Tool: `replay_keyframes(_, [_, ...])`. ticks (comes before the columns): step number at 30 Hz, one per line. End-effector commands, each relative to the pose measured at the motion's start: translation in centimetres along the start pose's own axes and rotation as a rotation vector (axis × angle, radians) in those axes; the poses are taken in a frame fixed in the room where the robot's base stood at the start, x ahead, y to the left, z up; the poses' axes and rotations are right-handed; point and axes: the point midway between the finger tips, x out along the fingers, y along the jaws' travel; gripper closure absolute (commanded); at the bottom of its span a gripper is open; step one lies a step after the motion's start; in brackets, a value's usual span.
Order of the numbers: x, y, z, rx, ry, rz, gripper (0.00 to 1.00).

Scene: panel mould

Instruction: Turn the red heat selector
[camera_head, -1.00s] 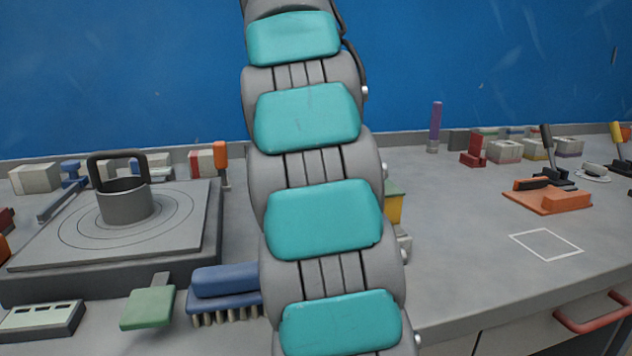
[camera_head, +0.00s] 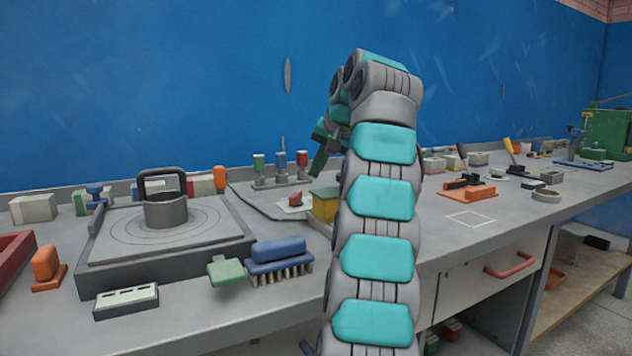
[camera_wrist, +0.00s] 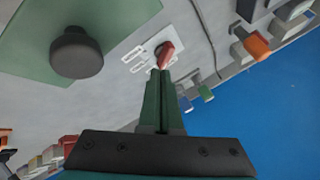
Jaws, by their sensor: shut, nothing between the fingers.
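The red heat selector (camera_head: 296,199) is a small red knob on a white plate on the bench, left of my arm in the head view. In the wrist view the red selector (camera_wrist: 167,54) sits just beyond my fingertips, on a white plate with pale markings (camera_wrist: 138,57). My gripper (camera_wrist: 163,73) is shut and empty, with its green fingers together. Its tips overlap the near end of the selector in the wrist view; I cannot tell whether they touch. In the head view my gripper (camera_head: 317,172) points down above and right of the selector.
Green, blue and red-topped levers (camera_head: 281,163) stand behind the selector. A yellow box with a green top (camera_head: 325,205) is close to its right. A round black knob on a green surface (camera_wrist: 76,52) shows at left in the wrist view.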

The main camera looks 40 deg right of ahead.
Motion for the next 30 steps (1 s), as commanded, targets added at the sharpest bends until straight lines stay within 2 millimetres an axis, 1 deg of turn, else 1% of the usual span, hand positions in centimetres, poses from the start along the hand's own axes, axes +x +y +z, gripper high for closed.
replay_keyframes(1, [0.8,0.1,0.1,0.0,-0.001,0.001,1.0])
replay_keyframes(5, [2.7,0.2,0.2,-0.001,-0.002,0.002,1.0])
replay_keyframes(12, [6.8,0.3,0.2,0.002,-0.004,0.003,1.0])
replay_keyframes(16, [8.5,0.1,0.2,0.001,-0.003,0.002,1.0])
replay_keyframes(20, [9.2,0.1,0.1,0.001,-0.002,0.002,1.0])
replay_keyframes(30, [9.2,0.0,0.1,0.001,0.0,0.002,1.0])
